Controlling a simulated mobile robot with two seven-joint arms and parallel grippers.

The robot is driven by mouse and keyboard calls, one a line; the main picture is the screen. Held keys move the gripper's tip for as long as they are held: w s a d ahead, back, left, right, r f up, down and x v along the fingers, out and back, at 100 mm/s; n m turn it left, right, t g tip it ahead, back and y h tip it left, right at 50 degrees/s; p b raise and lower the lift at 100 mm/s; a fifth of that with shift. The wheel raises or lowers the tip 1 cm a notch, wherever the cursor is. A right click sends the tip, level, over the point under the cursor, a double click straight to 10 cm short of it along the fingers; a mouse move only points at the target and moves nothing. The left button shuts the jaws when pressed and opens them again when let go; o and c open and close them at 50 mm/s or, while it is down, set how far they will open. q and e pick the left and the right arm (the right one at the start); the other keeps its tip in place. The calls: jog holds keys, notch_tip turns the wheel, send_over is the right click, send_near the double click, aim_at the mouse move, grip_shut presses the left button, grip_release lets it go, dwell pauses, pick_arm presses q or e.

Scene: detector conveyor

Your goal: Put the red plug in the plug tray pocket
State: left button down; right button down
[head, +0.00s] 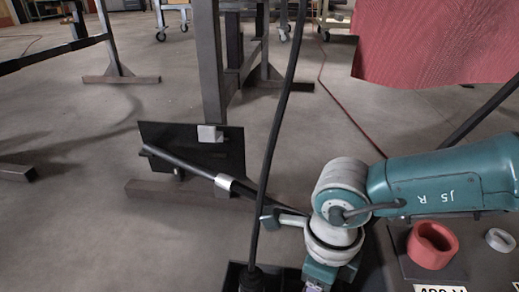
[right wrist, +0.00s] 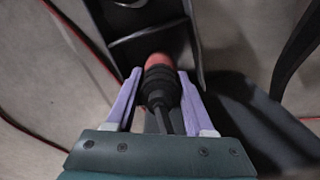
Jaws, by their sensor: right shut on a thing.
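The red plug (right wrist: 158,62) shows in the right wrist view as a red end on a black ribbed boot. My right gripper (right wrist: 158,76) has its two pale purple fingers shut on it, one on each side of the boot. A dark cable runs from the boot back towards the gripper body. In the head view my right gripper (head: 317,287) is at the bottom edge, mostly cut off, and the plug in it cannot be made out. A black tray (head: 232,274) sits beside it at the bottom edge; I cannot tell its pockets. My left gripper is not in view.
A black cable (head: 281,110) hangs down to the tray's left part. A black rod with a silver collar (head: 224,182) crosses behind the wrist. A red ring-shaped block (head: 432,246) and a smaller pale ring (head: 499,240) lie at the right.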

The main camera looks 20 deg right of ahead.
jog(key=shift+f, duration=0.1)
jog(key=shift+f, duration=0.1)
jog(key=c, duration=0.7)
grip_release()
jog(key=o, duration=0.4)
